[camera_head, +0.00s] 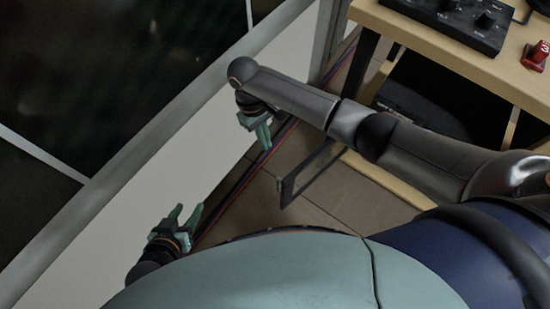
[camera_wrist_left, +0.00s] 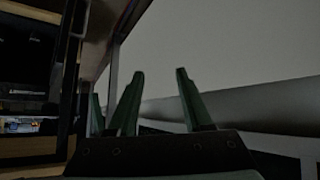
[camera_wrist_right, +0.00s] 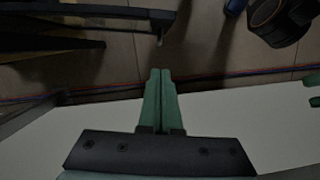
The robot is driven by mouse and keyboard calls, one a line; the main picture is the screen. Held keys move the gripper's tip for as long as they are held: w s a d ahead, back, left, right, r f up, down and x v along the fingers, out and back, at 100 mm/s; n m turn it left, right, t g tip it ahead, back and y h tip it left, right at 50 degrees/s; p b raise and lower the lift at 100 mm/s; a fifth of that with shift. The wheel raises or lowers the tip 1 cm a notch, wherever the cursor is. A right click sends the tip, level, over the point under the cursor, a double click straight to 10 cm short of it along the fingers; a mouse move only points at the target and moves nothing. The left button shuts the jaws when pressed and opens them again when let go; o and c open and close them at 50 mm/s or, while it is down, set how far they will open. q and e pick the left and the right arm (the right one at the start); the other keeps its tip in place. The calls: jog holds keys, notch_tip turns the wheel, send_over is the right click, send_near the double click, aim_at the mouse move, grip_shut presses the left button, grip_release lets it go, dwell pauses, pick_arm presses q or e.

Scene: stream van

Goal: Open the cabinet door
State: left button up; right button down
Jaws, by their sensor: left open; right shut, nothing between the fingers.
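The cabinet door (camera_head: 287,190) appears as a dark-framed panel standing out from under the wooden desk in the head view. It looks ajar, its free edge toward my grippers. The dark cabinet interior (camera_head: 425,95) shows under the desk top. My right gripper (camera_head: 264,136) is shut and empty, up and left of the door and apart from it; its closed green fingers also show in the right wrist view (camera_wrist_right: 160,72). My left gripper (camera_head: 188,212) is open and empty at lower left, further from the door. Its spread fingers show in the left wrist view (camera_wrist_left: 160,75).
A wooden desk (camera_head: 465,65) at upper right carries a black control panel (camera_head: 450,22) and a red object (camera_head: 537,52). A pale wall ledge (camera_head: 180,165) runs along the left. Cables (camera_head: 240,185) lie along its foot. Some tiled floor (camera_head: 325,205) is clear near the door.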

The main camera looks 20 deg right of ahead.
jog(key=s+f, duration=0.1)
jog(key=f, duration=0.2)
jog(key=s+d+f+b, duration=0.1)
jog(key=s+f, duration=0.1)
jog(key=f, duration=0.1)
jog(key=s+d+f+b, duration=0.1)
jog(key=f, duration=0.2)
jog(key=shift+s+d, duration=0.1)
jog(key=shift+s, duration=0.1)
pick_arm(q)
jog(key=shift+w+a+r+m+t, duration=0.15)
jog(key=shift+w+r+t, duration=0.55)
jog(key=shift+w+r, duration=0.3)
jog(key=shift+w+a+r+m+t, duration=0.15)
jog(key=shift+w+r+t, duration=0.55)
jog(key=shift+w+r, duration=0.25)
pick_arm(e)
jog(key=shift+s+d, duration=0.3)
jog(key=shift+s, duration=0.35)
jog(key=shift+f, duration=0.1)
